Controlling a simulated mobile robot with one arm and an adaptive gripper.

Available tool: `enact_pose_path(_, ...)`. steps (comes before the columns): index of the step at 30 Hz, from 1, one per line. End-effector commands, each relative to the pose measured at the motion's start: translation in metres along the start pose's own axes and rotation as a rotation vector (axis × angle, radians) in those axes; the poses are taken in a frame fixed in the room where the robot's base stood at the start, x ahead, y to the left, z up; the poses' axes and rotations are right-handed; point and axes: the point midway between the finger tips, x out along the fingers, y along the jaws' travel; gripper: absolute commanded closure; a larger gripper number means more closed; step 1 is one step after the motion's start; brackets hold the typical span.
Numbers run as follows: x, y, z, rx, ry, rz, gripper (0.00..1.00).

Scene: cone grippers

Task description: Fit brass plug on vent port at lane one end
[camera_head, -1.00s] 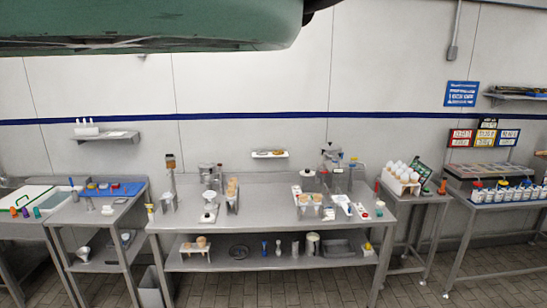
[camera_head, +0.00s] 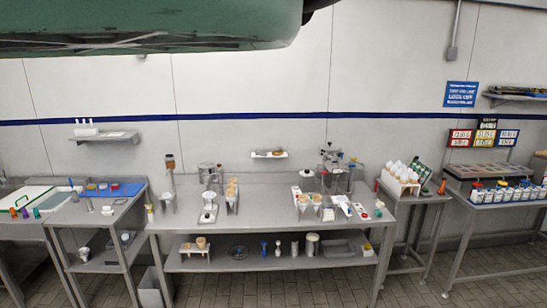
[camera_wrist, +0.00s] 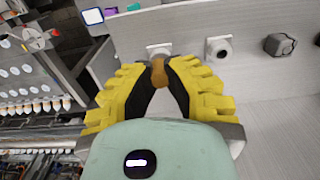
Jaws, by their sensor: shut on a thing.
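In the wrist view my gripper (camera_wrist: 159,80) has yellow ribbed fingers with dark inner pads. The fingertips are closed around a small brass-coloured plug (camera_wrist: 158,70). The plug's far end points at a white square-based port (camera_wrist: 158,49) on a pale grey panel. The plug overlaps the lower part of this port in the picture, and I cannot tell whether they touch. A second white port (camera_wrist: 219,48) with a dark round opening is to the right, apart from the gripper. My gripper is not in the head view.
A dark faceted fitting (camera_wrist: 279,45) is farther right on the panel (camera_wrist: 265,85). Left in the wrist view are racks with rows of white cups (camera_wrist: 35,106) and a small screen (camera_wrist: 92,16). The head view shows a steel bench (camera_head: 262,220) with dispensers along the wall.

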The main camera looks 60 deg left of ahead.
Motion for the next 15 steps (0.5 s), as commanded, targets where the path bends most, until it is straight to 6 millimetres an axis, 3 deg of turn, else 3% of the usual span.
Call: enact_pose_path(15,-0.021,-0.002,-0.001,-0.005,0.000,0.000,1.00)
